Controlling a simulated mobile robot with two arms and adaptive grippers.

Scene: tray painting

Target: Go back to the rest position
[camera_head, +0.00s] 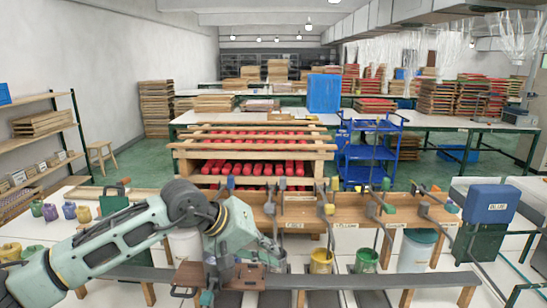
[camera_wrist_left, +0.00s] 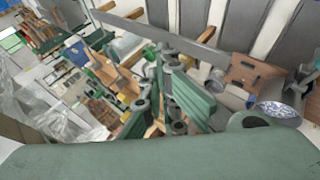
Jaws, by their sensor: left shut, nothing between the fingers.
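My left arm comes in from the left in the head view and reaches over the front bench rail. My left gripper (camera_head: 268,246) is folded in below the wrist, beside the work bench. It is shut and holds nothing. In the left wrist view its green and grey finger links (camera_wrist_left: 180,95) fill the middle, seen at a slant. My right gripper is not in view.
A yellow bucket (camera_head: 321,261) and a green bucket (camera_head: 366,260) stand right of the gripper. A brown wooden piece (camera_head: 250,278) lies just below it. A wooden rack (camera_head: 254,147) with red rollers stands behind, and a blue cart (camera_head: 368,153) is farther right.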

